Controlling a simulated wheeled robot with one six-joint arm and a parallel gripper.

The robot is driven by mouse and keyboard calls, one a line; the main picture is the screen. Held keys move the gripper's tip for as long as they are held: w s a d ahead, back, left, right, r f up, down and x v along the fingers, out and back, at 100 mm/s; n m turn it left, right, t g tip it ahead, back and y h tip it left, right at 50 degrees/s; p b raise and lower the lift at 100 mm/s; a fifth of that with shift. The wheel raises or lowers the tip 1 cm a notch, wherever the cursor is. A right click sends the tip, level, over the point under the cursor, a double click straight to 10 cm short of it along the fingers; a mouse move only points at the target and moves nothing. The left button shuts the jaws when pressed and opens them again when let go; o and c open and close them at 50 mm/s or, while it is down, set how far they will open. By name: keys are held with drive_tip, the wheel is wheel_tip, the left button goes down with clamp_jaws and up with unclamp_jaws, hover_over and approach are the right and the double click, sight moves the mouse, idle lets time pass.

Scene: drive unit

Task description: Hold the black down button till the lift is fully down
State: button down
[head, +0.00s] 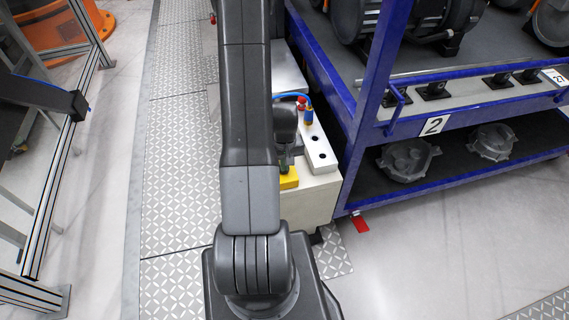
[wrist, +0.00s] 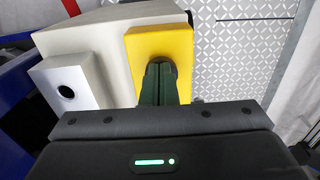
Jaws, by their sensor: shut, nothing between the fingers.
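A yellow button box (wrist: 170,40) sits on a pale cabinet (wrist: 95,40) in the wrist view; the box also shows in the head view (head: 290,179), partly behind my arm. My gripper (wrist: 159,72) is shut and empty, with its fingertips at the yellow face. A dark round edge, seemingly the black button (wrist: 160,60), shows just around the tips and is mostly hidden by them. I cannot tell whether it is pressed in. In the head view my gripper (head: 285,163) points down at the yellow box. I cannot make out which part is the lift or its height.
A white block with black round spots (head: 318,150) stands beside the yellow box, close to my gripper. A blue rack (head: 345,165) marked 2 holds metal parts at right. A metal frame (head: 60,170) stands at left. The patterned floor strip (head: 180,200) between is clear.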

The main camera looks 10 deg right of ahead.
drive_tip(key=shift+s+f+b, duration=0.15)
drive_tip(key=shift+f+b, duration=0.6)
drive_tip(key=shift+f, duration=0.1)
drive_tip(key=shift+s+a+f, duration=0.1)
drive_tip(key=shift+s, duration=0.15)
drive_tip(key=shift+s+f, duration=0.1)
drive_tip(key=shift+f, duration=0.05)
idle(0.6)
drive_tip(key=shift+r, duration=0.35)
wheel_tip(320, 180, up, 15)
drive_tip(key=p, duration=0.2)
drive_tip(key=shift+w, duration=0.45)
drive_tip(key=shift+f, duration=0.1)
